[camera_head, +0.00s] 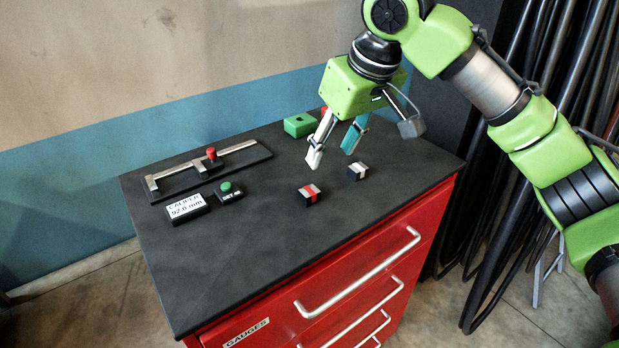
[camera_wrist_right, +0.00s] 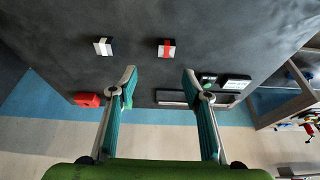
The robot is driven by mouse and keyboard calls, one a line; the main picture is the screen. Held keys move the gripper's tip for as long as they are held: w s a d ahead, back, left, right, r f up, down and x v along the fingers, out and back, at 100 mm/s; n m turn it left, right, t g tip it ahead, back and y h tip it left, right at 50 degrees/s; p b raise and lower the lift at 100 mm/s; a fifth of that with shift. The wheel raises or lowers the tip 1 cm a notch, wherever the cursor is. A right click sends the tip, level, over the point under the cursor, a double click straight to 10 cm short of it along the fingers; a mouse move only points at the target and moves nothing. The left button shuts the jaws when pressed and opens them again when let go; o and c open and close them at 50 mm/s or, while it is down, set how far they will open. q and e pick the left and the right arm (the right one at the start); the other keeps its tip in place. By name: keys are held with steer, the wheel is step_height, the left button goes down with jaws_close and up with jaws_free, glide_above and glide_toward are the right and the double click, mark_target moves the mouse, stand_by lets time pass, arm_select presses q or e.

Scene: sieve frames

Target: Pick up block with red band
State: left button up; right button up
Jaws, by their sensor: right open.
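My right gripper (camera_head: 331,155) is open and empty above the cabinet top, behind the two blocks. Its spread fingers show in the right wrist view (camera_wrist_right: 160,78). Neither finger touches a block. My left gripper is not in view.
A caliper fixture with a red knob (camera_head: 211,153) stands at the back left of the cabinet top (camera_head: 230,260). A display box (camera_head: 187,208) and green-button box (camera_head: 229,193) sit before it. A green block (camera_head: 299,124) is behind my gripper. The front left is clear.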

steer(key=p, duration=0.2)
glide_above(310, 191)
steer(key=s+d, duration=0.2)
step_height(310, 191, down, 6)
steer(key=shift+d+f, duration=0.1)
steer(key=shift+f, duration=0.15)
steer(key=shift+w+f, duration=0.15)
steer(key=shift+f, duration=0.15)
steer(key=shift+w+a+f+p, duration=0.1)
steer(key=shift+a+f+p, duration=0.25)
steer(key=shift+f, duration=0.25)
steer(key=shift+w+a+f+p, duration=0.1)
steer(key=shift+a+f+p, duration=0.25)
steer(key=shift+f, duration=0.2)
steer(key=shift+x, duration=1.1)
steer(key=shift+w+f, duration=0.1)
steer(key=shift+f, duration=0.1)
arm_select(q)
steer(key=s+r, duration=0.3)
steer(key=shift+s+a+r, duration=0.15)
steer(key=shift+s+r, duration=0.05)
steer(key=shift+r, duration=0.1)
arm_select(e)
jaws_close()
